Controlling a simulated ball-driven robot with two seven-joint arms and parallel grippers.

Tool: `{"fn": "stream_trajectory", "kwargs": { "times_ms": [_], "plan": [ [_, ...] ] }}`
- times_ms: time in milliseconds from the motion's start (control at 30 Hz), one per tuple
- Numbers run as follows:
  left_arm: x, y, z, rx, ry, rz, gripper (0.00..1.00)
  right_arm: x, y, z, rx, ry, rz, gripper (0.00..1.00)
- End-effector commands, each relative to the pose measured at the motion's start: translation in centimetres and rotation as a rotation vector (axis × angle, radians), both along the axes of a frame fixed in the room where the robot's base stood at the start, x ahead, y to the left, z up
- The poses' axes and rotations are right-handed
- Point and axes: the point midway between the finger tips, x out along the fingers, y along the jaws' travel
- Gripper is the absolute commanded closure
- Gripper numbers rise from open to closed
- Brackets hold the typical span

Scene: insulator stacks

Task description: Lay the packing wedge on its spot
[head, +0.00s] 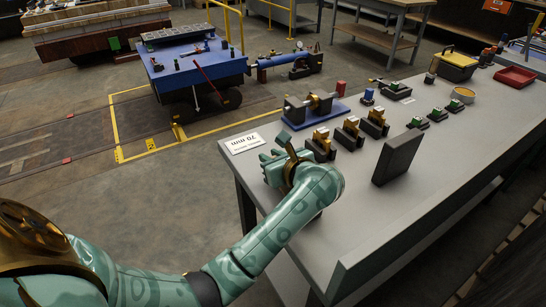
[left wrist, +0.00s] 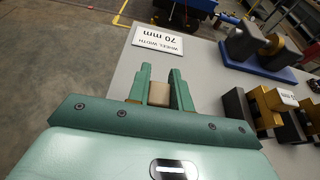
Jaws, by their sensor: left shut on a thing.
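My left gripper (head: 276,160) is low at the near left end of the grey table (head: 440,150), just in front of the white "70 mm" card (head: 243,143). In the left wrist view its two green fingers (left wrist: 159,88) are shut on a small beige block (left wrist: 159,94), which looks like the packing wedge. Only the block's near face shows between the fingers. I cannot tell whether it touches the table. In the head view the hand hides the block. I cannot make out a marked spot for it. My right gripper is not in view.
A blue-based fixture (head: 313,110) and several black-and-brass blocks (head: 350,134) stand right of the gripper. A dark upright plate (head: 396,158) stands nearer. Green-topped blocks (head: 438,114), a yellow toolbox (head: 458,64) and a red tray (head: 515,77) are farther back. The table's near part is clear.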

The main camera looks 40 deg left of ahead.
Motion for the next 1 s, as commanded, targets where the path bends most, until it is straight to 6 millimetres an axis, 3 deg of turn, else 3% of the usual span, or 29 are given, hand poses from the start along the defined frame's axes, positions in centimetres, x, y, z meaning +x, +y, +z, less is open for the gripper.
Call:
{"fn": "stream_trajectory", "kwargs": {
  "times_ms": [367, 400, 467, 733, 867, 1000],
  "plan": [
    [0.0, 0.0, -1.0, -0.001, 0.001, 0.001, 1.0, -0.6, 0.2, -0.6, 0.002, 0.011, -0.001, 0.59],
    [0.0, 0.0, -1.0, -0.001, 0.001, 0.001, 0.73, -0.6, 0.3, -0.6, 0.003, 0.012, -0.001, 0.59],
    [0.0, 0.0, -1.0, -0.001, 0.001, 0.001, 0.57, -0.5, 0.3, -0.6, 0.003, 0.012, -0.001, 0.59],
    [0.0, 0.0, -0.9, 0.0, 0.0, 0.001, 0.57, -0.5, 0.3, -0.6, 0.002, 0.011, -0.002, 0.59],
    [0.0, 0.0, 0.6, 0.002, -0.004, 0.0, 0.57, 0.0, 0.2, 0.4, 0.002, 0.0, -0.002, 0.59],
    [-1.0, -2.2, 1.5, -0.005, -0.002, -0.001, 0.57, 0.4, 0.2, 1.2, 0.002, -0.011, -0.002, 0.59]
  ]
}}
